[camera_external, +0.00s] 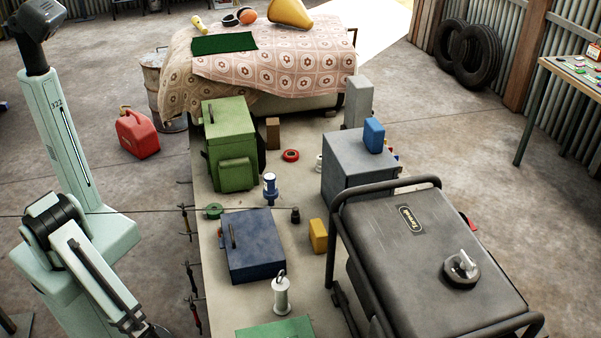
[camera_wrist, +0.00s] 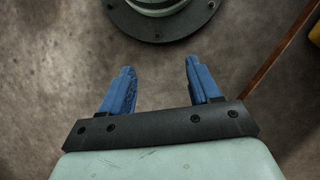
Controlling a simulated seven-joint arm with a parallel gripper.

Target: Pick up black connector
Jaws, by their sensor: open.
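The likely black connector is a small dark upright piece (camera_external: 295,215) on the workbench, right of the dark blue box (camera_external: 254,245) in the external view. It is too small there to make out its details. My gripper (camera_wrist: 159,68) shows in the wrist view with two blue fingers spread apart and only bare floor between them. In the external view my arm hangs at the lower left, off the bench side, and the fingertips are not clearly visible. The connector is not visible in the wrist view.
Around the connector stand a yellow block (camera_external: 318,236), a blue-and-white bottle (camera_external: 270,188), a white cylinder with a hook (camera_external: 281,295) and a grey box (camera_external: 356,165). A large black generator (camera_external: 420,260) fills the right.

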